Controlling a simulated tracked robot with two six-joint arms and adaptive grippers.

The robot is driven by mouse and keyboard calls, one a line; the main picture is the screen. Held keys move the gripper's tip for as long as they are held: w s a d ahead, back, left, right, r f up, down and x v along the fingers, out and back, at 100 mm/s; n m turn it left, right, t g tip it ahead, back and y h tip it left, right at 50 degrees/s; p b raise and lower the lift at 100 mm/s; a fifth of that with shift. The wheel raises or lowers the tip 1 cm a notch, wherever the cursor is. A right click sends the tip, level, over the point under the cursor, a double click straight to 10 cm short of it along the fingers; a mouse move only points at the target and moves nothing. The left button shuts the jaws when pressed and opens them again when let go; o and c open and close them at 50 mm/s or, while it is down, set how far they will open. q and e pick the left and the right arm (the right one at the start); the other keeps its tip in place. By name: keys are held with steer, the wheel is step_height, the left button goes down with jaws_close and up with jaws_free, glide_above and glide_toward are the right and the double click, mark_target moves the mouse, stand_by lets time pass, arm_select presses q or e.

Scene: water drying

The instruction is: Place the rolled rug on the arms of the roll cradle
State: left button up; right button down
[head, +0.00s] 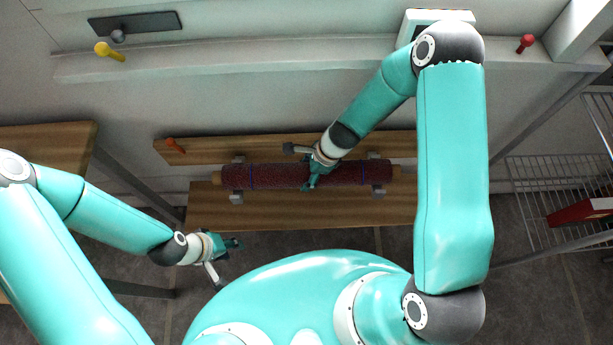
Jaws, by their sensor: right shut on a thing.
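The rolled rug (265,176) is a dark red roll with blue bands and light brown ends, lying lengthwise left to right in the middle of the head view. The grey brackets of the roll cradle (237,198) show at its left and right parts, above and below the roll. From overhead I cannot tell whether the rug rests on the cradle arms or hangs just above them. My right gripper (303,168) is shut on the rug near its middle and hides part of it. My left gripper (225,259) is open and empty, below and left of the rug.
Wooden boards (300,215) lie under the cradle. An orange-red peg (175,145) stands at the upper left board. Another wooden top (45,145) is at left. A wire rack (535,185) with a red box (582,213) is at right. A pale ledge (230,62) runs behind.

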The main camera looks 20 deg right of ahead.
steer(key=shift+f, duration=0.45)
arm_select(q)
steer(key=shift+f, duration=0.35)
arm_select(e)
steer(key=shift+r, duration=0.1)
steer(key=shift+c, duration=0.6)
jaws_free()
